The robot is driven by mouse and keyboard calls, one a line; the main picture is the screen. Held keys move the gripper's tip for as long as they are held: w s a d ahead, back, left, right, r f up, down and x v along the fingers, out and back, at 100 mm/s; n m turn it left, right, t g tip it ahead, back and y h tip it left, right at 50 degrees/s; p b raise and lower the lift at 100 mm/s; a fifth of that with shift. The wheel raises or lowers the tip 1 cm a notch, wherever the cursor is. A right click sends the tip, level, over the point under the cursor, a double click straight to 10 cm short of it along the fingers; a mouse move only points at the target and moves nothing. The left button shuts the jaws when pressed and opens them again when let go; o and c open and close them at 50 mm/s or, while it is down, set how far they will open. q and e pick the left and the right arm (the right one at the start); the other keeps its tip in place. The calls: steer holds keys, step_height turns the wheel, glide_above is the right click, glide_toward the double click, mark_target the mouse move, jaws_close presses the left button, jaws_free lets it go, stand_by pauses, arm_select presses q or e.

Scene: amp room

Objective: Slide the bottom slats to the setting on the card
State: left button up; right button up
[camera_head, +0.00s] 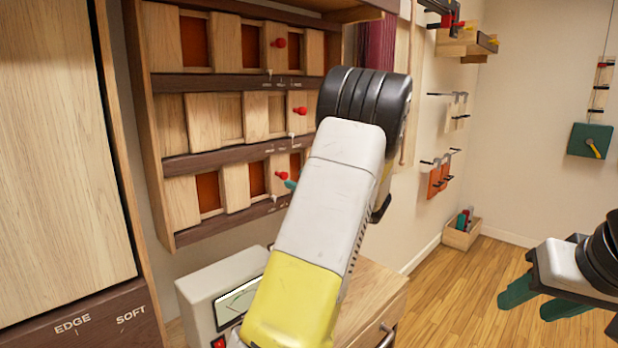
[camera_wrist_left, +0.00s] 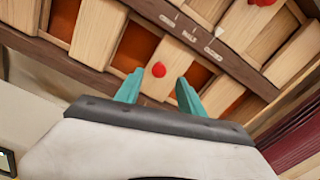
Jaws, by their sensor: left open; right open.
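The bottom slats (camera_head: 236,193) are pale wood over orange-red backing, in the lowest row of the wall frame. Their red knob (camera_head: 282,175) sits toward the right of the row. In the left wrist view a red knob (camera_wrist_left: 159,70) lies between the teal fingertips of my left gripper (camera_wrist_left: 160,77), which is open. Contact cannot be told. In the head view only a teal fingertip of it shows at the knob; my arm hides the rest. My right gripper (camera_head: 525,304) is open and empty at the lower right. I cannot make out a setting card.
Two more slat rows with red knobs (camera_head: 300,111) are above. A large wood panel (camera_head: 50,140) marked EDGE and SOFT stands left. A grey meter box (camera_head: 205,297) sits on a wooden cabinet (camera_head: 378,300) below. Open floor (camera_head: 455,285) lies right.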

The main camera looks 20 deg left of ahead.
mark_target(287, 176)
arm_select(q)
steer(key=x, duration=0.7)
steer(key=shift+w+a, duration=0.1)
steer(key=shift+a, duration=0.2)
jaws_close()
stand_by(1.1)
